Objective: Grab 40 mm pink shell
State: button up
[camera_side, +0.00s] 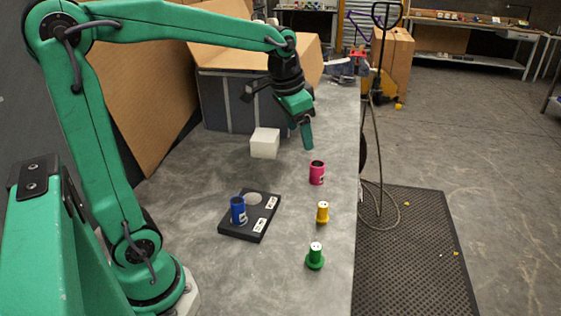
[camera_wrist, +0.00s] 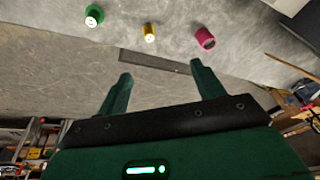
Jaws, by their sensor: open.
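The pink shell (camera_side: 317,173) stands upright on the grey bench near its right edge in the side view. It also shows at the upper right in the wrist view (camera_wrist: 205,38). My gripper (camera_side: 306,136) is above and slightly left of the pink shell in the side view, apart from it. In the wrist view my gripper's two fingers (camera_wrist: 160,84) are spread, with nothing between them. The pink shell lies beyond the right fingertip there.
A yellow piece (camera_side: 322,212) and a green piece (camera_side: 315,256) stand in front of the pink shell. A blue shell (camera_side: 238,210) stands on a black holder (camera_side: 243,234) beside an empty round spot. A white block (camera_side: 265,143) sits behind. The bench's right edge is close.

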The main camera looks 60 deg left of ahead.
jog(key=w+a+f+m+g, duration=0.1)
jog(key=w+a+f, duration=0.2)
jog(key=w, duration=0.2)
jog(key=w+a+f+g, duration=0.1)
jog(key=w+a+f, duration=0.25)
jog(key=w, duration=0.25)
jog(key=m+g, duration=0.1)
jog(key=m, duration=0.1)
send_over(317, 173)
jog(key=w+a, duration=0.1)
notch_tip(317, 173, down, 12)
jog(key=shift+w+a+r, duration=0.1)
jog(key=shift+a, duration=0.05)
jog(key=shift+w+a+f, duration=0.1)
jog(key=shift+a+f, duration=0.1)
jog(key=shift+f, duration=0.15)
jog(key=shift+f, duration=1.3)
jog(key=shift+f, duration=2.55)
jog(key=shift+c, duration=0.2)
